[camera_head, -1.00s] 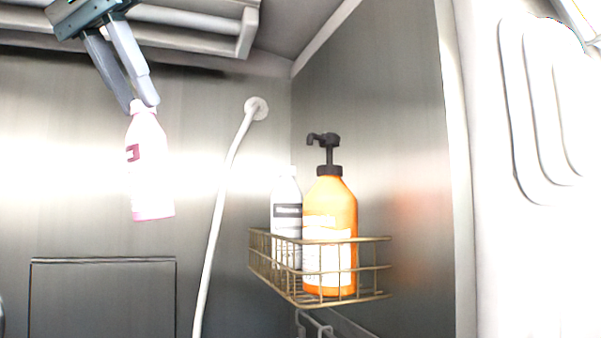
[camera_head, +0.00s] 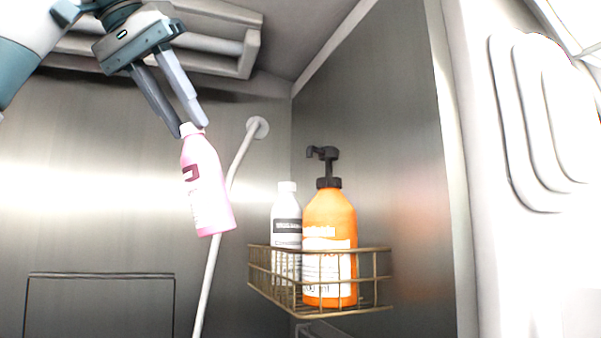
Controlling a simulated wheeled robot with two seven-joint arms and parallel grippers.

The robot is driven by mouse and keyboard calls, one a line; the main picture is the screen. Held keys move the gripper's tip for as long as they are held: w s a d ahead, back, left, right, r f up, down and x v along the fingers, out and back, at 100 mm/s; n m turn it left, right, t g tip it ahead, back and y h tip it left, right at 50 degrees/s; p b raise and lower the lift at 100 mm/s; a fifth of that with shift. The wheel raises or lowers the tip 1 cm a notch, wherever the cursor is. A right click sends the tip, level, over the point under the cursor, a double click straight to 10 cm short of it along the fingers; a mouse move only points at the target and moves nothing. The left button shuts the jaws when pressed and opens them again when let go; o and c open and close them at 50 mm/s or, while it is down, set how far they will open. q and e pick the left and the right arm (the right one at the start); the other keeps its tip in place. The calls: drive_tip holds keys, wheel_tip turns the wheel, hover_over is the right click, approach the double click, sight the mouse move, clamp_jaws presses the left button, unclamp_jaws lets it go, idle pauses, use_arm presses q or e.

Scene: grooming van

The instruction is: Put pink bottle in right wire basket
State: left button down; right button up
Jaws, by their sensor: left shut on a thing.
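The pink bottle (camera_head: 206,186) hangs in the air left of the wire basket, tilted with its base toward the right. My left gripper (camera_head: 193,130) points down and is shut on the bottle's cap end. The brass wire basket (camera_head: 372,292) is fixed to the right wall, lower and to the right of the bottle. It holds an orange pump bottle (camera_head: 329,232) and a white bottle (camera_head: 286,226), both upright. The bottle is apart from the basket. My right gripper is not in view.
A white hose (camera_head: 215,255) runs down the back wall, partly behind the pink bottle. A rail (camera_head: 215,42) is overhead, close to my left gripper. The basket's right end has a little free room beside the orange bottle.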

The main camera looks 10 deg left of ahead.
use_arm(q)
drive_tip(key=w+d+f+p, duration=0.2)
drive_tip(key=w+d, duration=0.2)
drive_tip(key=d, duration=0.2)
drive_tip(key=w+d+f+g+y+p, duration=0.1)
drive_tip(key=w+d+f+p, duration=0.2)
drive_tip(key=w+d, duration=0.2)
drive_tip(key=shift+d+f, duration=0.15)
drive_tip(key=shift+d, duration=1.1)
